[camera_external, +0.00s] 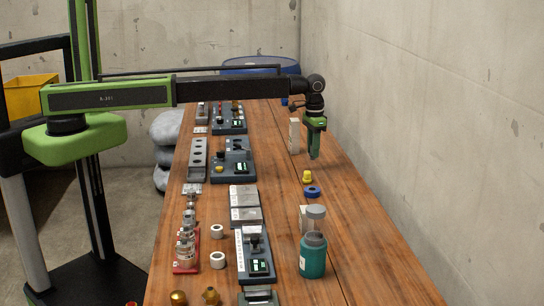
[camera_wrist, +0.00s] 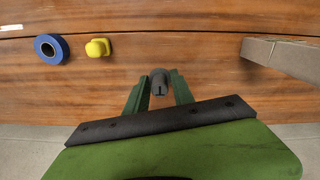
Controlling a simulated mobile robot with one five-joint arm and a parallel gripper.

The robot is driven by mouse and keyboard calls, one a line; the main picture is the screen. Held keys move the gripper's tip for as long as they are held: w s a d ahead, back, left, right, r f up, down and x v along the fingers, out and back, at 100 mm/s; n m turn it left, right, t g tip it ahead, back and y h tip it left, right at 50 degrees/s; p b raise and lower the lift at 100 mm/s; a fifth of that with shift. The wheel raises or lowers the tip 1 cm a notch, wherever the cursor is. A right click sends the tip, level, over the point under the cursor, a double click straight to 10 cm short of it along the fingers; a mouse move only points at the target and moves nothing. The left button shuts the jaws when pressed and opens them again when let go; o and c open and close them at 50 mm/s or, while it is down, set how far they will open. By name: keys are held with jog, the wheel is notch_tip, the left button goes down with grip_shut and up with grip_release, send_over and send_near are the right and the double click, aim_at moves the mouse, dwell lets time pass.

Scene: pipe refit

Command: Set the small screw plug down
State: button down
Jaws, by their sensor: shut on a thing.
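My gripper (camera_external: 314,157) hangs pointing down over the right side of the wooden bench. In the wrist view its green fingers (camera_wrist: 159,88) are closed on a small dark grey cylindrical piece, the small screw plug (camera_wrist: 159,77), with a dark slot-like mark on its face. In the external view the plug is too small or hidden to make out. I cannot tell whether it touches the bench.
A yellow knob-like piece (camera_external: 307,177) and a blue tape roll (camera_external: 312,192) lie nearer the camera. A pale box (camera_external: 294,135) stands beside my gripper. A teal bottle (camera_external: 313,256) stands in front. Device panels (camera_external: 233,158) line the left; bare wood (camera_wrist: 220,80) surrounds the plug.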

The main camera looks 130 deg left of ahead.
notch_tip(320, 180, down, 4)
jog(key=b, duration=0.4)
jog(key=shift+f, duration=0.2)
jog(key=shift+r, duration=0.25)
jog(key=shift+f, duration=0.25)
jog(key=c, duration=1.1)
grip_release()
jog(key=shift+r, duration=0.1)
notch_tip(320, 180, up, 13)
jog(key=p, duration=1.2)
jog(key=shift+f, duration=0.3)
